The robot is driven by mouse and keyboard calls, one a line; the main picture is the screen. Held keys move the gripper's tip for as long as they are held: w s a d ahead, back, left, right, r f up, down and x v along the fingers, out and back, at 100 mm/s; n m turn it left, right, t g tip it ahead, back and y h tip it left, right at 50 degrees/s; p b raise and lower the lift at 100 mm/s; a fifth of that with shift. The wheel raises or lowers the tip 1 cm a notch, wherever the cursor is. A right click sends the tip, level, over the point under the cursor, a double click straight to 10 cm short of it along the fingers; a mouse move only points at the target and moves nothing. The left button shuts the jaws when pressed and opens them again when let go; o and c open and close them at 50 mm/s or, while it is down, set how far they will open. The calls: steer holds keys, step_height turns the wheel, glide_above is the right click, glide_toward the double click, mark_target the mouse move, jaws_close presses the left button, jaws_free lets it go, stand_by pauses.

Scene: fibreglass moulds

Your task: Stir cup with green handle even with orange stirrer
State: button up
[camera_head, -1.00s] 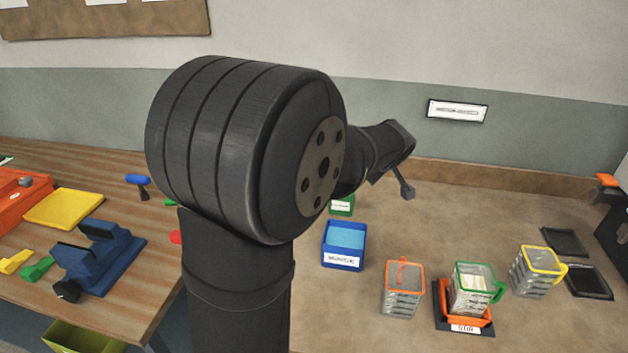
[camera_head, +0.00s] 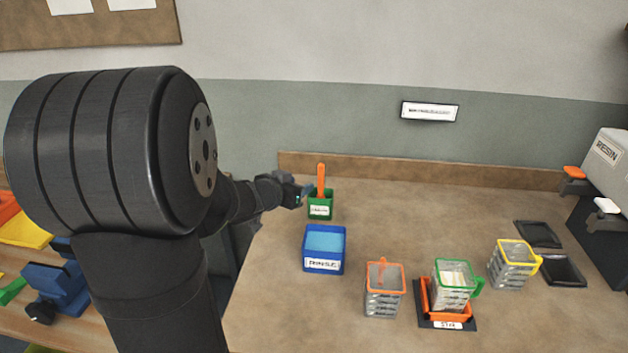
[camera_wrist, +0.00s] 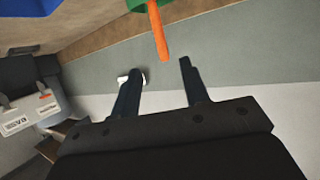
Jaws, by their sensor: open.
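The orange stirrer (camera_head: 321,180) stands upright in a small green holder (camera_head: 320,211) with a white label. In the wrist view the stirrer (camera_wrist: 158,32) reaches from the green holder towards the space between my fingertips. My gripper (camera_head: 303,190) is open and just left of the stirrer in the head view; its fingers (camera_wrist: 161,70) look apart from it and empty. The clear cup with green rim and handle (camera_head: 453,293) sits in an orange cradle on a dark base labelled STIR (camera_head: 449,324). Pale material shows inside the cup; how evenly mixed it is cannot be told.
A blue rinse tub (camera_head: 324,262) stands in front of the holder. An orange-rimmed cup (camera_head: 384,302) and a yellow-rimmed cup (camera_head: 511,275) flank the stir stand. Two dark trays (camera_head: 538,235) and a resin dispenser (camera_head: 610,165) are at the right. Bench between holder and dispenser is clear.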

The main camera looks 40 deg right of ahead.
mark_target(319, 178)
steer(key=x, duration=1.5)
steer(key=shift+w+d+f, duration=0.15)
steer(key=shift+w, duration=0.05)
jaws_close()
step_height(319, 178, up, 11)
stand_by(0.7)
